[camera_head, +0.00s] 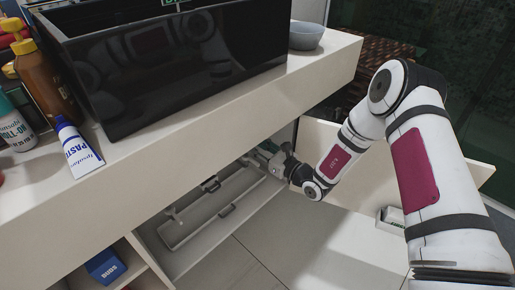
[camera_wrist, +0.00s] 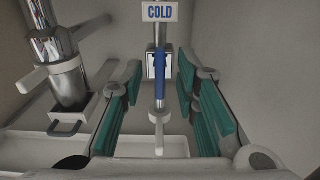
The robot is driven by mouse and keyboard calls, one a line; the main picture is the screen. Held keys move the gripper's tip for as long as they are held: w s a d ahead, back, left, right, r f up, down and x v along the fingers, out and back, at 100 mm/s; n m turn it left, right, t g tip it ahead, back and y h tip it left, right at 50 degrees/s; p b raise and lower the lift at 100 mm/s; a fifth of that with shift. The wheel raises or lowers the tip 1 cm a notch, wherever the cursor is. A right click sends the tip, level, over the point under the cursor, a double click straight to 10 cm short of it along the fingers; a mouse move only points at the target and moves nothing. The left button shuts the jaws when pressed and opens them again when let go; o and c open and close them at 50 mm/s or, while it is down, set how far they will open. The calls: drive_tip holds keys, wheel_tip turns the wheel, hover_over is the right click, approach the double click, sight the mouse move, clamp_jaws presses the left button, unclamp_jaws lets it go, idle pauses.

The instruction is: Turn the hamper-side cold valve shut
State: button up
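In the wrist view, the cold valve (camera_wrist: 160,74) has a long blue lever that points straight down, in line with its vertical pipe. A white sign reading COLD (camera_wrist: 160,12) hangs just above it. My gripper (camera_wrist: 158,82) is open, with one green-padded finger on each side of the lever. The lever appears centred between the fingers, with a gap on both sides; whether it lies within their reach is hard to tell. In the head view, my gripper (camera_head: 266,157) reaches into the open cabinet under the counter. The valve cannot be made out there.
A chrome drain pipe (camera_wrist: 62,60) stands left of the valve. A pale tray (camera_head: 205,215) lies on the cabinet floor. An open cabinet door (camera_head: 390,160) stands behind my arm. A woven brown hamper (camera_head: 375,52) is beyond the counter's far end. A black sink (camera_head: 190,55) sits above.

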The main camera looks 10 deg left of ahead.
clamp_jaws()
drive_tip(key=shift+r, duration=0.1)
idle(0.3)
drive_tip(key=m+p, duration=0.3)
drive_tip(key=m, duration=0.1)
drive_tip(key=shift+w+d+p, duration=0.1)
drive_tip(key=shift+w+p, duration=0.05)
drive_tip(key=shift+p, duration=0.25)
drive_tip(key=m+p, duration=0.2)
drive_tip(key=m, duration=0.1)
drive_tip(key=shift+m+p, duration=0.3)
drive_tip(key=shift+p, duration=0.05)
drive_tip(key=m+p, duration=0.1)
drive_tip(key=m, duration=0.2)
drive_tip(key=m+p, duration=0.1)
drive_tip(key=m, duration=0.2)
drive_tip(key=m+p, duration=0.1)
drive_tip(key=m, duration=0.3)
drive_tip(key=shift+w+f+p, duration=0.15)
drive_tip(key=shift+f+p, duration=0.1)
drive_tip(key=shift+p, duration=0.05)
drive_tip(key=shift+m, duration=0.3)
